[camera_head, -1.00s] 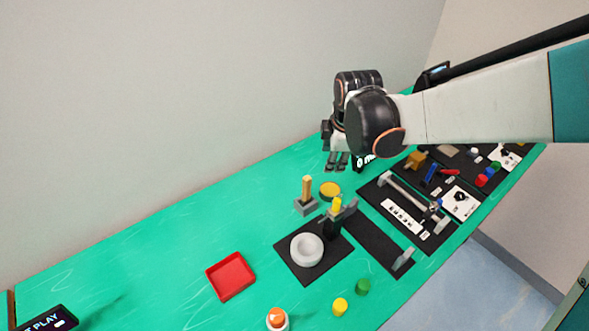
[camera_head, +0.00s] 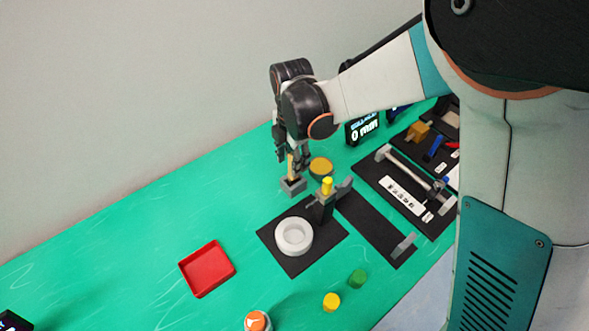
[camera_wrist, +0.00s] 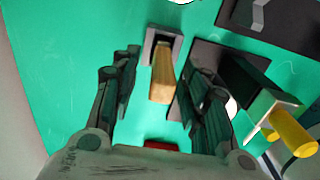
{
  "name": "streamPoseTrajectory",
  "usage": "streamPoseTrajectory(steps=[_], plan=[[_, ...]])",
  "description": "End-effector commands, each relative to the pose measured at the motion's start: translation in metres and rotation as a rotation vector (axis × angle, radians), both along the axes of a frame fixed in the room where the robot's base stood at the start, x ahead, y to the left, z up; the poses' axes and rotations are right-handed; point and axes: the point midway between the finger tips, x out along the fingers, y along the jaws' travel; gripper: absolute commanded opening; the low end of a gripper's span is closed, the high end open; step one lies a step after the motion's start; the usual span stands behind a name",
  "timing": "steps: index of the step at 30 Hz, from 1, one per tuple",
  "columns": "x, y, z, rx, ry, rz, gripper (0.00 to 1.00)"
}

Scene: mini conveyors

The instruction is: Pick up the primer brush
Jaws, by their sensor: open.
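The primer brush, seen as a tan wooden handle (camera_wrist: 161,82), stands upright in a small grey holder (camera_head: 292,188). The holder also shows in the wrist view (camera_wrist: 176,40). My gripper (camera_head: 294,158) is open and points down over the holder. In the wrist view its two fingers (camera_wrist: 158,75) lie on either side of the handle, with green table showing between the handle and each finger. The brush's lower end is hidden in the holder.
A round yellow-topped dish (camera_head: 321,167) stands close right of the holder. A red tray (camera_head: 207,268) lies nearer.

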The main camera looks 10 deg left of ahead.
Motion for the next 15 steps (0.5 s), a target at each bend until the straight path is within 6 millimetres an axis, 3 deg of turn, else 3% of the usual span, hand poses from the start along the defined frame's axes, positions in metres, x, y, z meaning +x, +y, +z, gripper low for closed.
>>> streamPoseTrajectory(steps=[7,15], plan=[[0.0,-0.001,-0.015,0.0,0.0,-0.001,0.42],[0.001,-0.002,-0.053,0.002,-0.001,-0.001,0.42]])
